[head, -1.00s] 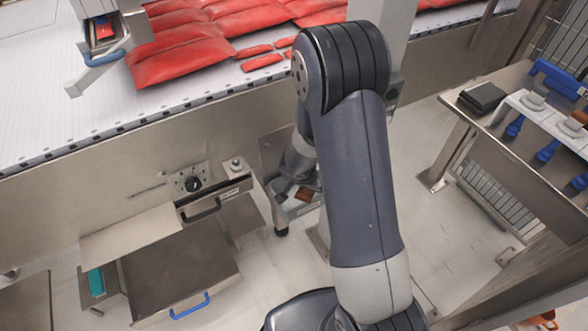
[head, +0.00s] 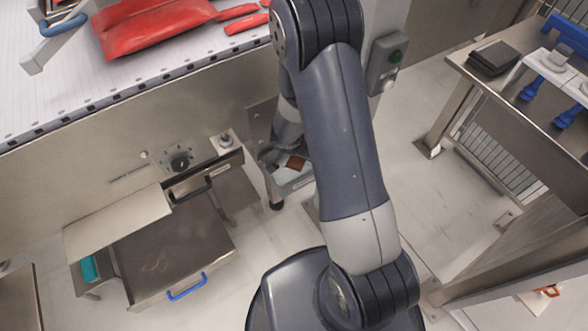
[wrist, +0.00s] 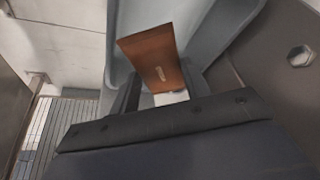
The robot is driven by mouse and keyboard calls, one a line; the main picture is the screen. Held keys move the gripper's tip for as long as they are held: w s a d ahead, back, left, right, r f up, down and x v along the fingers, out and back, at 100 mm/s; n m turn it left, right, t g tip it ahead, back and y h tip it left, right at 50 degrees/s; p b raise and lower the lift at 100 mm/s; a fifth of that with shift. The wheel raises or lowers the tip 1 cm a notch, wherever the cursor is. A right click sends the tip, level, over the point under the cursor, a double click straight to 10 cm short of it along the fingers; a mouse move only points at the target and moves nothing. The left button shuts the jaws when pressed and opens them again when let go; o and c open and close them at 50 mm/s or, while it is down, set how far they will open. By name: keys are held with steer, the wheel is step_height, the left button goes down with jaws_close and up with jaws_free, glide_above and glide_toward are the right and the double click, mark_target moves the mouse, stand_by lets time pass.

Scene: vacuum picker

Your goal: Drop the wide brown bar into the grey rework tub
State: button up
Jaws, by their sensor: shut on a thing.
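The wide brown bar (wrist: 157,58) is in my gripper (wrist: 160,88), whose dark fingers stand on either side of it in the wrist view. The bar is tilted, and a small pale mark shows on its face. In the head view the brown bar (head: 296,163) shows small beside my arm. Blue-grey sloping walls (wrist: 226,32) surround the bar in the wrist view and look like the grey rework tub. The tub's floor is mostly hidden, and I cannot tell whether the bar touches it. In the head view my arm hides most of the gripper.
A conveyor with red packs (head: 155,25) runs along the upper left. A steel cabinet with a blue handle (head: 187,287) stands below it. A table (head: 520,100) with black and blue items is at right. Pale floor (head: 400,175) lies open between.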

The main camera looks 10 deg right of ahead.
steer(key=o, duration=1.1)
steer(key=shift+c, duration=0.2)
steer(key=p+v, duration=0.3)
steer(key=v, duration=0.7)
steer(key=shift+r, duration=0.3)
steer(key=shift+s+a, duration=0.1)
steer(key=shift+a, duration=0.05)
steer(key=b+x, duration=0.3)
steer(key=x, duration=0.7)
steer(key=shift+f, duration=0.15)
steer(key=shift+d+f, duration=0.1)
steer(key=shift+d, duration=0.1)
steer(key=shift+r+p, duration=1.15)
steer(key=shift+r, duration=0.65)
